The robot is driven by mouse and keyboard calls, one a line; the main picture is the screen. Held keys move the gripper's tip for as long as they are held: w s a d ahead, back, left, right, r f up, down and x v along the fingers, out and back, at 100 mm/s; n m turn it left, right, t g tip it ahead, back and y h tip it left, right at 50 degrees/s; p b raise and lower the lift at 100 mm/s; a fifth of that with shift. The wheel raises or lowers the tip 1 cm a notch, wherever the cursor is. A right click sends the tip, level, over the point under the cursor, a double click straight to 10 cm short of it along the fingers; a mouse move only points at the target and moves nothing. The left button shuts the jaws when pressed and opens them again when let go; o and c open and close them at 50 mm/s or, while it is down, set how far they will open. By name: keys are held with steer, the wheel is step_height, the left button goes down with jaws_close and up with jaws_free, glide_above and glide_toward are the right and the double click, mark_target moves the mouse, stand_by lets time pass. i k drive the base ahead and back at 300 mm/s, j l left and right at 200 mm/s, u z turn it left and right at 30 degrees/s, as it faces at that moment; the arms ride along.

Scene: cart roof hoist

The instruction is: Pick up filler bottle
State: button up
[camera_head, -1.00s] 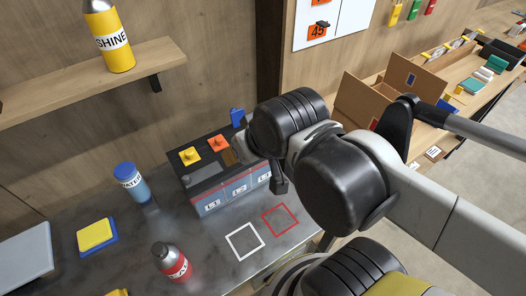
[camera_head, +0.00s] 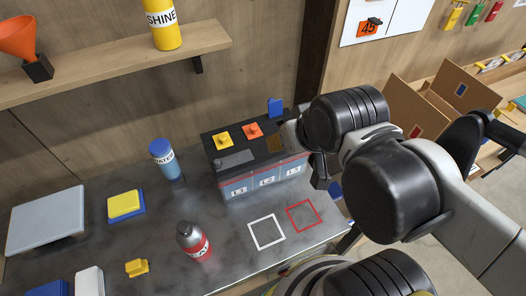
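A blue bottle labelled WATER (camera_head: 165,161) stands upright on the dark worktop, left of a grey battery case (camera_head: 260,182) marked L1, L2, L3. No label says "filler", so I cannot tell from the frame which bottle that is. My gripper (camera_head: 319,172) is partly hidden by my arm, at the battery's right end and apart from both bottles. Its fingers are not clear enough to tell open from shut.
A yellow SHINE bottle (camera_head: 161,24) and an orange funnel (camera_head: 19,39) stand on the wooden shelf (camera_head: 122,61). White (camera_head: 267,232) and red (camera_head: 302,217) square outlines mark the worktop. A yellow-and-blue block (camera_head: 125,205), grey plate (camera_head: 45,221) and small yellow piece (camera_head: 137,267) lie left.

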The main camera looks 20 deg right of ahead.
mark_target(162, 151)
steer(key=j+u, duration=0.35)
steer(key=i+j+u, duration=0.15)
steer(key=j+u, duration=0.15)
steer(key=j, duration=0.15)
steer(key=i+j+u, duration=0.15)
steer(key=j+u, duration=0.2)
